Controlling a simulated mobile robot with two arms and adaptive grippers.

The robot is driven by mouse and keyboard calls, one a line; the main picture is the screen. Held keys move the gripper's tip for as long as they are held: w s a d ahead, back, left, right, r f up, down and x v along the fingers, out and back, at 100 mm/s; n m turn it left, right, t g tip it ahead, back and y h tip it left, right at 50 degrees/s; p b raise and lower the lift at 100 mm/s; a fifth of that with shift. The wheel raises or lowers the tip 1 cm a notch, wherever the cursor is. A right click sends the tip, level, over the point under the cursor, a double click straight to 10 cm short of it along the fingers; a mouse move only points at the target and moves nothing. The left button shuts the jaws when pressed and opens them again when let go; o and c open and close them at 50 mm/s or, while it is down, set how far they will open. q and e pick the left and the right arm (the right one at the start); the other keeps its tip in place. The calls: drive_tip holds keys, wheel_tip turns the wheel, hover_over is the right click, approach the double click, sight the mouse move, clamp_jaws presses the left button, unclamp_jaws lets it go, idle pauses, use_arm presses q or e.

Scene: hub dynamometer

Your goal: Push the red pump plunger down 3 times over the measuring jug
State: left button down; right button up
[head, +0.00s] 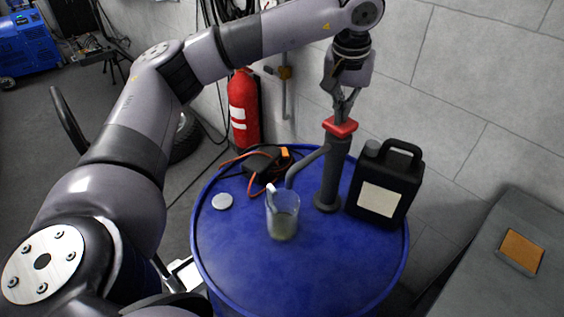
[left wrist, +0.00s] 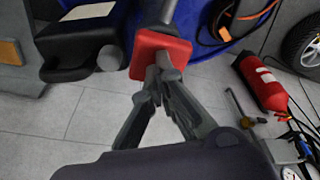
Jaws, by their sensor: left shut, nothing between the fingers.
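The red pump plunger (head: 341,127) tops the dark upright pump (head: 328,182), which stands on the blue drum (head: 250,270). The pump's spout curves down to the left. The clear measuring jug (head: 283,217) stands on the drum below the spout end and holds a little liquid. My left gripper (head: 343,112) is shut and points down, with its fingertips at the top of the plunger. In the left wrist view the shut fingertips (left wrist: 160,68) overlap the red plunger (left wrist: 160,50); whether they press on it is unclear. My right gripper is not in view.
A black canister (head: 385,185) stands on the drum just right of the pump. A dark device with orange cables (head: 262,163) and a white disc (head: 222,201) lie on the drum's left part. A red fire extinguisher (head: 244,108) stands behind. The drum's front is clear.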

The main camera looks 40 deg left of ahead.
use_arm(q)
drive_tip(key=shift+f, duration=0.45)
drive_tip(key=shift+r, duration=0.15)
drive_tip(key=shift+r+p, duration=2.6)
drive_tip(key=shift+r, duration=0.95)
wheel_tip(320, 180, up, 6)
drive_tip(key=p, duration=0.5)
drive_tip(key=shift+f, duration=0.1)
